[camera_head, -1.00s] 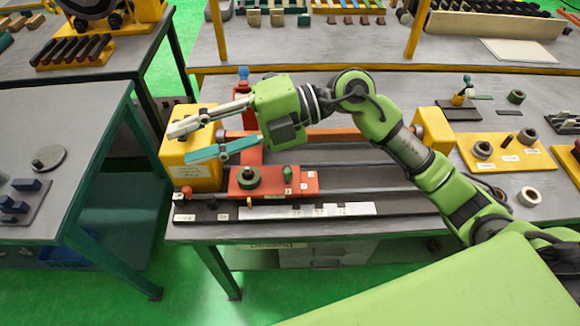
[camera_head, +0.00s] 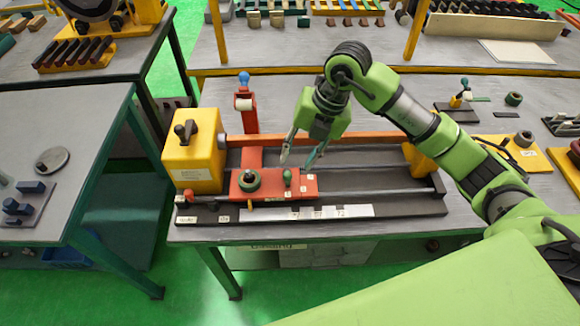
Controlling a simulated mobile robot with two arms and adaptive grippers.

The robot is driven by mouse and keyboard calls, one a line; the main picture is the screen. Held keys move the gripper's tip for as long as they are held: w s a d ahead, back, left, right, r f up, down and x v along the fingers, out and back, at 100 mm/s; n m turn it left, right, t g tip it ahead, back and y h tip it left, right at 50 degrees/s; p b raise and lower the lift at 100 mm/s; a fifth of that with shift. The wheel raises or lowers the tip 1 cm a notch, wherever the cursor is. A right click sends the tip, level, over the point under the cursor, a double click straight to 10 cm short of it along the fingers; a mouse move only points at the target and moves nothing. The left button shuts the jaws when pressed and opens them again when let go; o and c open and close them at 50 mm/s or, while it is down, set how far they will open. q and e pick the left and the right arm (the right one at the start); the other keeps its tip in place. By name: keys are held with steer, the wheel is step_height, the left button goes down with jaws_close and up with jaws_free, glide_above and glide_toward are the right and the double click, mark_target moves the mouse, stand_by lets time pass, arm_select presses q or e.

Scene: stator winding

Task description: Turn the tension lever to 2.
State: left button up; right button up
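The small green-topped lever (camera_head: 288,175) stands on the red carriage (camera_head: 275,192) of the winding machine, among small white number labels (camera_head: 303,182) that are too small to read. I take it for the tension lever. My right gripper (camera_head: 298,163) points down just above and behind it. Its fingers are spread, one pale and one teal, with nothing between them. The fingertips look close to the lever, but I cannot tell if they touch it. My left gripper is not in view.
A yellow box (camera_head: 193,165) with a dark handle (camera_head: 186,130) stands at the left end of the machine. A red post (camera_head: 243,105) with a blue ball rises behind the carriage. A round green knob (camera_head: 245,180) sits left of the lever. A white scale strip (camera_head: 300,213) runs in front.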

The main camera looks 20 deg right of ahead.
mark_target(289, 174)
steer(key=p+x, duration=0.1)
steer(key=x, duration=0.5)
steer(key=shift+a+f+p, duration=0.2)
steer(key=shift+f+p, duration=0.1)
steer(key=shift+f, duration=0.05)
jaws_close()
